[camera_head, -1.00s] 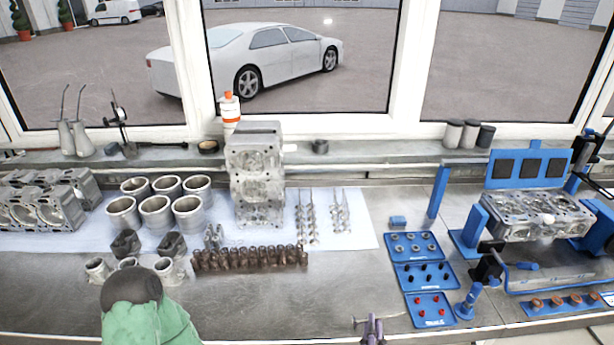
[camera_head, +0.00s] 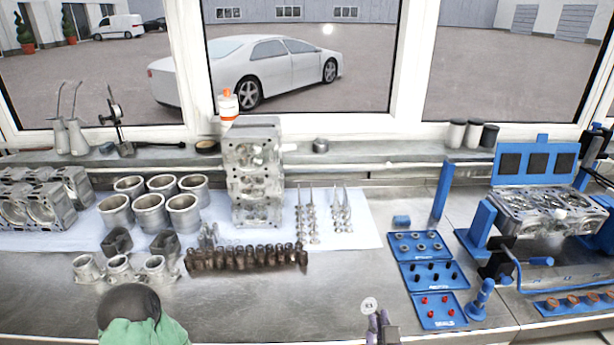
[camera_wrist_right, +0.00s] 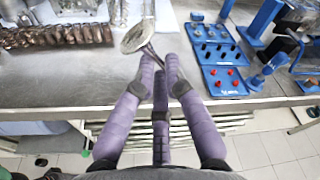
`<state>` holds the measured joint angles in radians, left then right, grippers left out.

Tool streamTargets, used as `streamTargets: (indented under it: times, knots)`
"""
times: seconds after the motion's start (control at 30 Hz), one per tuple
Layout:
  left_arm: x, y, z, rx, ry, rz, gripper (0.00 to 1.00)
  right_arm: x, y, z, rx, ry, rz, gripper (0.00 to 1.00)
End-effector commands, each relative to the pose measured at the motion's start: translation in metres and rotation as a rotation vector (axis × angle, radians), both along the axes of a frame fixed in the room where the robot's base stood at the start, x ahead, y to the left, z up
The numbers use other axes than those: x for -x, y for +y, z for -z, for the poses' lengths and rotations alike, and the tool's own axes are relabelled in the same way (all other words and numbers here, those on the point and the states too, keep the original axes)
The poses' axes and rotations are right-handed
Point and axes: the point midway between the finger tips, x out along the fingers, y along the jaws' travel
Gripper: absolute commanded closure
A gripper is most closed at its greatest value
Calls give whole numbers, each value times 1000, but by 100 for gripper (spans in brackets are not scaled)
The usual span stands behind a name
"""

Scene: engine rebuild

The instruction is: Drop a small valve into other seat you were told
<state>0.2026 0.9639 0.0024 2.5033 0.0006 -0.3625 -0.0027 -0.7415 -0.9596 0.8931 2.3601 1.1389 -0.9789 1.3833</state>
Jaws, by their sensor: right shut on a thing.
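My right gripper (camera_head: 378,326) shows purple at the bottom of the head view, above the bench's front edge. It is shut on a small grey valve (camera_head: 369,304). In the right wrist view the gripper (camera_wrist_right: 160,75) pinches the valve's stem, and the round valve head (camera_wrist_right: 138,36) sticks out beyond the fingertips. The cylinder head (camera_head: 545,212) sits in a blue fixture at the right, well apart from the gripper. Its seats are too small to tell apart. Other valves (camera_head: 341,214) stand in rows on the white mat. My left gripper is not in view.
Blue trays (camera_head: 428,276) with small parts lie between the gripper and the fixture. A blue post (camera_head: 441,190) and a blue upright tool (camera_head: 481,297) stand nearby. Brown parts (camera_head: 246,258) line the middle. A green and dark rounded shape (camera_head: 140,325) is at lower left.

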Motion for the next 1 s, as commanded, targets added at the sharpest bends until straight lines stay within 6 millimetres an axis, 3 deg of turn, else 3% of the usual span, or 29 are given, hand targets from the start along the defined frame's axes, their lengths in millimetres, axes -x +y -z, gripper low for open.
streamTargets:
  times: [0.03, 0.6, 1.0]
  knots:
    - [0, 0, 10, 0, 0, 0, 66, 0, 0, 3, -53, -1, 1, 100]
    - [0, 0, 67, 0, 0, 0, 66, 0, 0, 3, -573, 18, -1, 100]
    - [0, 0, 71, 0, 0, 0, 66, 0, 0, -1, -646, 22, -1, 100]
